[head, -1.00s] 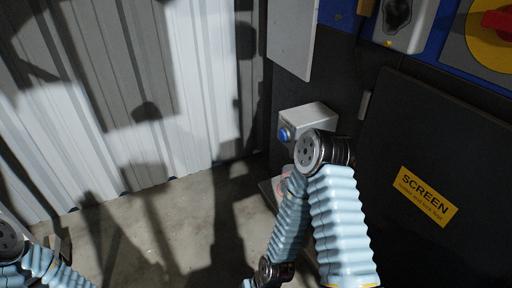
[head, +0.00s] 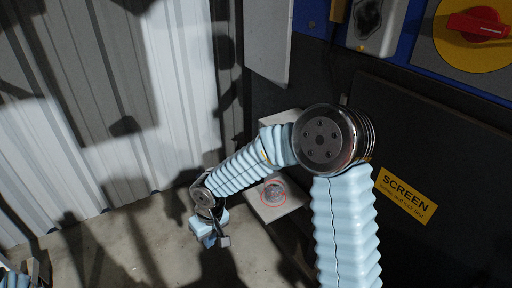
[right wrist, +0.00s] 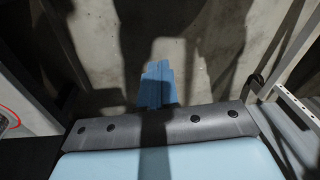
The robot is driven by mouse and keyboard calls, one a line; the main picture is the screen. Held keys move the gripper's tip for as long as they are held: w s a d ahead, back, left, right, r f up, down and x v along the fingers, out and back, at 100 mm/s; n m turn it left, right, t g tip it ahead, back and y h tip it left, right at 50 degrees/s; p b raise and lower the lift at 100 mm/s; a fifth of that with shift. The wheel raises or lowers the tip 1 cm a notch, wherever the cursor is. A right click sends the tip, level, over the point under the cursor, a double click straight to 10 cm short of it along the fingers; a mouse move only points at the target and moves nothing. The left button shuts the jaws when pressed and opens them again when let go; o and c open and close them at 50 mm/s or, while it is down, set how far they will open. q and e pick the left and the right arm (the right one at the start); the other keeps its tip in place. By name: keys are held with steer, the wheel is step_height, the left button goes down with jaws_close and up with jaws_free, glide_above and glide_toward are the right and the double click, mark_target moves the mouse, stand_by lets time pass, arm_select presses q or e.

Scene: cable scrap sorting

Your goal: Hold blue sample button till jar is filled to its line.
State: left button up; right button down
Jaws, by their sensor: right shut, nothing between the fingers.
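The grey box (head: 283,117) that bears the blue sample button is mostly behind my right forearm in the head view. The button itself is hidden. A round jar-like thing (head: 273,193) with a red ring around it sits on a pale plate (head: 290,209) below the box. I cannot tell its fill level. My right gripper (head: 217,240) hangs left of and below that plate, apart from it, above the floor. Its blue fingers (right wrist: 157,85) are shut and empty in the right wrist view. Only a bit of my left arm shows in the lower left corner.
A black panel with a yellow SCREEN label (head: 406,196) stands at the right. A red switch on a yellow disc (head: 478,27) is at upper right. A corrugated wall (head: 95,120) stands at the left. The concrete floor (head: 140,245) is open between.

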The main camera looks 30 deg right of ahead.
steer(key=d+r+m+t+h, duration=0.1)
steer(key=d+r+h, duration=0.1)
steer(key=r, duration=0.8)
steer(key=w+d+r+m+t+h, duration=0.1)
steer(key=d+r, duration=0.3)
steer(key=r, duration=0.6)
steer(key=d+r+m+t+h, duration=0.1)
steer(key=r+h, duration=0.3)
steer(key=r, duration=0.7)
steer(key=shift+w+d+m+t, duration=0.25)
steer(key=shift+d+m+t, duration=0.25)
steer(key=shift+d, duration=0.4)
steer(key=w+d+f, duration=0.4)
steer(key=d+f, duration=0.3)
steer(key=d, duration=0.1)
steer(key=shift+w+d+f, duration=0.15)
steer(key=shift+d+f, duration=0.15)
steer(key=shift+f, duration=0.05)
